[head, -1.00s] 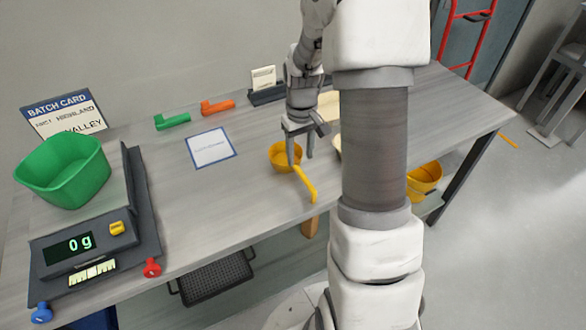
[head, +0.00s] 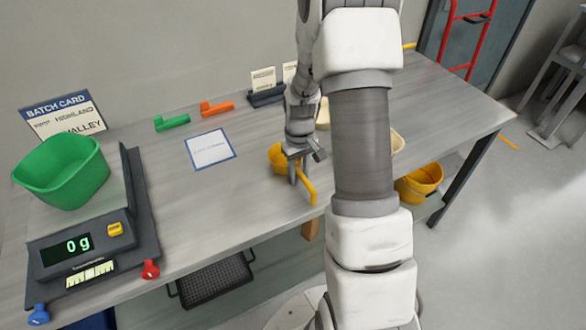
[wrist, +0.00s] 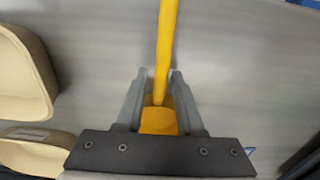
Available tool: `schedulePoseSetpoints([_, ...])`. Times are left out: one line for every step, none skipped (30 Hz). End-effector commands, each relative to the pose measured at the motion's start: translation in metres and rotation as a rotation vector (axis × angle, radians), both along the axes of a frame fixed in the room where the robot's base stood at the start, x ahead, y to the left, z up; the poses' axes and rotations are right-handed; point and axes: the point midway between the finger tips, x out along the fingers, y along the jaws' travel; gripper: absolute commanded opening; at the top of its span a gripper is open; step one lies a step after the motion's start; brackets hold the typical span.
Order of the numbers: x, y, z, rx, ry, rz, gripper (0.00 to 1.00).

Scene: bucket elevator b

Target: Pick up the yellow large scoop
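The yellow large scoop lies on the bench, with its bowl (head: 276,156) toward the back and its handle (head: 310,194) pointing to the front edge. My gripper (head: 299,181) is down at the scoop, over the part where handle and bowl meet. In the wrist view the handle (wrist: 167,40) runs between the two fingertips (wrist: 160,74), with one finger on each side. A narrow gap shows beside the handle, so the fingers straddle it without a visible grip. Part of the bowl (wrist: 158,121) shows between the fingers; the rest is hidden.
Cream scoops (wrist: 18,75) lie close beside my gripper. A green tub (head: 62,172) sits on the scale (head: 90,262), which reads 0 g. A white card (head: 210,149) lies mid-bench.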

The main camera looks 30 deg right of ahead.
Motion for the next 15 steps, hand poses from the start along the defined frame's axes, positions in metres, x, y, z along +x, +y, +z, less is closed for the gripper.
schedulePoseSetpoints([0.0001,-0.0001,0.0002,0.0,0.0,0.0,0.26])
schedulePoseSetpoints([0.0001,-0.0001,0.0002,0.0,0.0,0.0,0.2])
schedulePoseSetpoints([0.0001,-0.0001,0.0002,0.0,0.0,0.0,0.13])
schedulePoseSetpoints([0.0001,0.0,0.0003,0.0,0.0,0.0,0.07])
schedulePoseSetpoints([0.0001,-0.0001,0.0003,0.0,0.0,0.0,0.02])
schedulePoseSetpoints([0.0001,-0.0001,0.0003,0.0,0.0,0.0,0.0])
schedulePoseSetpoints([0.0001,-0.0001,0.0003,0.0,0.0,0.0,0.0])
schedulePoseSetpoints([0.0002,0.0,0.0003,0.0,0.0,0.0,0.0])
schedulePoseSetpoints([0.0002,-0.0001,0.0004,0.0,0.0,0.0,0.0])
schedulePoseSetpoints([0.0002,-0.0001,0.0004,0.0,0.0,0.0,0.0])
schedulePoseSetpoints([0.0002,-0.0001,0.0004,0.0,0.0,0.0,0.0])
schedulePoseSetpoints([0.0002,-0.0001,0.0004,0.0,-0.001,0.0,0.0])
schedulePoseSetpoints([0.0002,-0.0001,0.0004,0.0,-0.001,0.0,0.0])
schedulePoseSetpoints([0.0004,-0.0001,0.0006,0.0,-0.001,0.0,0.0])
schedulePoseSetpoints([0.0004,-0.0001,0.0006,0.0,-0.001,0.0,0.0])
